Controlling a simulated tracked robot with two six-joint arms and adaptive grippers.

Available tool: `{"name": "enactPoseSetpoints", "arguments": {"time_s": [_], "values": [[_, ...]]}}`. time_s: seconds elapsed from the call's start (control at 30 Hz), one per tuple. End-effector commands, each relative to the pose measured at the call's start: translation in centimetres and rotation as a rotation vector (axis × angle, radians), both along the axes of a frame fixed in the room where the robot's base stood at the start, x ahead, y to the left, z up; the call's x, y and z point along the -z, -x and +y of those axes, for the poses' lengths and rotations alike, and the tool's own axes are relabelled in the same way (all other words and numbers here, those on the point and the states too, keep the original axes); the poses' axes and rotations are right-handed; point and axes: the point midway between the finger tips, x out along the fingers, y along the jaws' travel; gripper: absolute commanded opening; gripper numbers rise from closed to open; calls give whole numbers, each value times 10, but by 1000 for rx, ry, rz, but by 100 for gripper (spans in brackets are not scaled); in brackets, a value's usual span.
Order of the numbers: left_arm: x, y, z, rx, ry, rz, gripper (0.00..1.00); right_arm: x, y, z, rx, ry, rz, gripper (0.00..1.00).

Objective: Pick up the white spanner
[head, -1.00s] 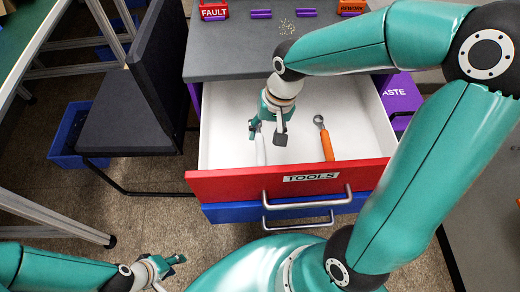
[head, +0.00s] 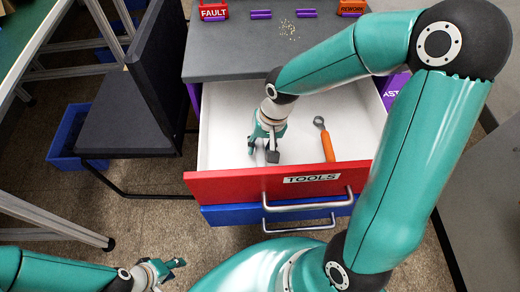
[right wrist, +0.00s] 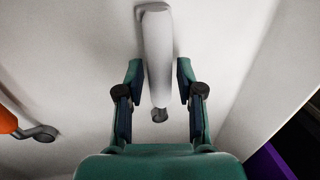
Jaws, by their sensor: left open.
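The white spanner (right wrist: 158,55) lies on the drawer's white floor and shows in the right wrist view, its pale handle pointing up the picture and its grey end near my gripper. My right gripper (head: 261,153) is inside the drawer, open, with one finger on each side of the spanner; a gap shows on both sides. In the head view the gripper largely hides the spanner. My left gripper (head: 168,274) is open and empty over the floor at the lower left, away from the drawer.
The open drawer (head: 235,186) has a red front labelled TOOLS. An orange-handled spanner (head: 327,147) lies to the right of my right gripper. A grey worktop (head: 235,62) is behind. A dark chair (head: 125,120) stands left of the drawer.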

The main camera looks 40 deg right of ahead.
Motion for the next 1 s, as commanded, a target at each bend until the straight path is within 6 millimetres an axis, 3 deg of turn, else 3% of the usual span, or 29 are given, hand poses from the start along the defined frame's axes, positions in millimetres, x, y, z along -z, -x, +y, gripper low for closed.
{"name": "enactPoseSetpoints", "arguments": {"time_s": [0.03,0.2,0.67,0.87,1.0], "values": [[0,0,0,0,0,0,41,0,0,0,0,0,0,24],[0,0,0,0,0,0,41,0,0,0,0,0,0,0],[-2,0,0,0,0,0,41,-7,-1,0,0,1,-2,0],[-7,0,0,0,0,0,41,-28,-1,0,1,1,-5,0],[-13,0,0,0,0,0,41,-58,-2,0,0,0,-8,0]]}}
